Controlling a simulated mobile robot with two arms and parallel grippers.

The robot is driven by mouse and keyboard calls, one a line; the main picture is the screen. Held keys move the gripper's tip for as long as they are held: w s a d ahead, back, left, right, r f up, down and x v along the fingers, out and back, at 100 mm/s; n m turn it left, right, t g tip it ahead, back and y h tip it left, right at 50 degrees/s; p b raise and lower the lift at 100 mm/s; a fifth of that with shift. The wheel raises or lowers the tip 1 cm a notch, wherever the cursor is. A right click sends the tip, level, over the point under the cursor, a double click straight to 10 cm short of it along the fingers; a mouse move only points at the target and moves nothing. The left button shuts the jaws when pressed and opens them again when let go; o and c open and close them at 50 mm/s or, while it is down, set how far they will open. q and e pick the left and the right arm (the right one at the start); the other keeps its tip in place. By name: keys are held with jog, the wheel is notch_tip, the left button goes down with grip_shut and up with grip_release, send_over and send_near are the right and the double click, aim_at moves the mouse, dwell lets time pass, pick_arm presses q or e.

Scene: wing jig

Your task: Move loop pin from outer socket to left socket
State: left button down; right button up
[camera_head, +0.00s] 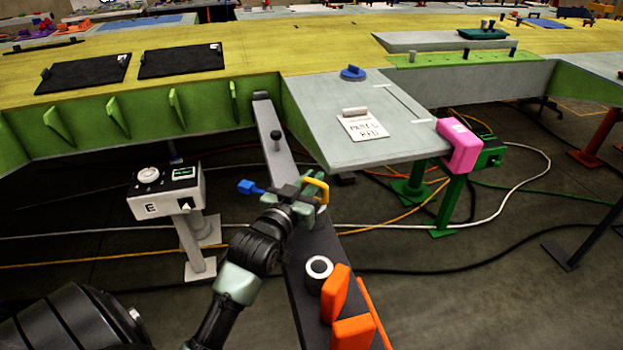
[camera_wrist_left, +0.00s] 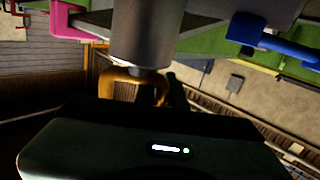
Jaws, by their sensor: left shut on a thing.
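The loop pin shows as a yellow loop (camera_head: 318,190) at the tip of my left gripper (camera_head: 307,190), above the long grey beam. In the left wrist view, the orange-yellow loop (camera_wrist_left: 128,84) is at the jaws, right below a thick grey cylinder (camera_wrist_left: 143,36). My left gripper is shut on the loop. I cannot tell whether the pin's shaft is in a socket, since the gripper and cylinder hide it. A dark ring-shaped part with a pale rim (camera_head: 319,267) stands on the near beam; I cannot tell which socket it is. My right gripper is not in view.
A blue handle (camera_head: 249,187) is just left of the gripper. Orange blocks (camera_head: 340,300) stand on the near beam (camera_head: 306,286). The grey panel (camera_head: 345,110) with a pink block (camera_head: 460,146) at its corner is close right. A white control box (camera_head: 166,190) stands left.

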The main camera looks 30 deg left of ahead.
pick_arm(q)
jog(key=c, duration=1.5)
grip_release()
jog(key=shift+r, duration=0.3)
jog(key=shift+s+d+f, duration=0.1)
jog(key=shift+s, duration=0.25)
jog(key=shift+s+d+r+b, duration=0.2)
jog(key=shift+s+d, duration=0.1)
jog(key=shift+s, duration=1.55)
jog(key=shift+s+d+r+b, duration=0.1)
jog(key=shift+s+d+b, duration=0.15)
jog(key=shift+s, duration=1.65)
jog(key=shift+s+d+r+b, duration=0.2)
jog(key=shift+s+d, duration=0.1)
jog(key=shift+s, duration=1.55)
jog(key=shift+f, duration=0.15)
